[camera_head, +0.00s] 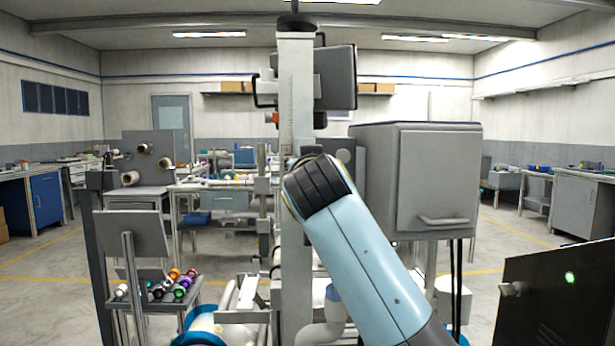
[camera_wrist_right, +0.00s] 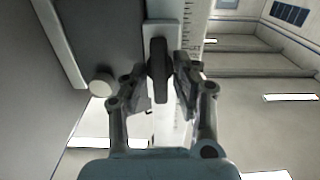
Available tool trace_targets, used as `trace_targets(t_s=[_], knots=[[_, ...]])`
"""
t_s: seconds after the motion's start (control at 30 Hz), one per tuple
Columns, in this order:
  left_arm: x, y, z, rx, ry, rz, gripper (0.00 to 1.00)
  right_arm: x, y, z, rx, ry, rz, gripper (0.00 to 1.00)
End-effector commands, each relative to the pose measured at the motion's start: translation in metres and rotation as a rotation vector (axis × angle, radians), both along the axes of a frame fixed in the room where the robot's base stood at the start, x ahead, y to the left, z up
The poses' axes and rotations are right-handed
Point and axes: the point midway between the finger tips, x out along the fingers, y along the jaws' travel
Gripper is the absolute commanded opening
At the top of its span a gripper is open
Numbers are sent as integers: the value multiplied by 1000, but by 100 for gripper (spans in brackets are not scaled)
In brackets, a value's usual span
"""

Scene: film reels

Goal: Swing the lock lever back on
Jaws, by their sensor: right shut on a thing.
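The lock lever (camera_wrist_right: 159,72) is a short dark bar in the right wrist view, upright in the picture against a pale plate on a post with a ruled scale. My right gripper (camera_wrist_right: 160,78) has its two dark fingers on either side of the lever and is shut on it. In the head view my light blue right arm reaches up to the post (camera_head: 296,100); the arm hides the right gripper and the lever there. My left gripper is in neither view.
A dark grey box (camera_head: 335,78) sits high on the post. A large grey housing (camera_head: 420,180) with a handle stands right of my arm. A cart (camera_head: 205,302) with coloured rolls is at lower left. A dark panel (camera_head: 540,300) with a green light is at lower right.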

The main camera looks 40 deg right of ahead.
Motion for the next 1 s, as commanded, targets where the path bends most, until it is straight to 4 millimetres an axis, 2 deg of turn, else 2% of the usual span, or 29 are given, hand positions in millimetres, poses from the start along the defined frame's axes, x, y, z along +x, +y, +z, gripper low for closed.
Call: trace_targets(t_s=[0.63,0.67,0.7,1.0], knots=[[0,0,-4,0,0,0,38,0,0,3,38,-29,1,0],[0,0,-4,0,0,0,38,0,0,3,37,-29,1,32],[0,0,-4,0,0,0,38,0,0,3,37,-29,1,37],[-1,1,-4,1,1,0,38,-2,1,1,39,-26,1,38]])
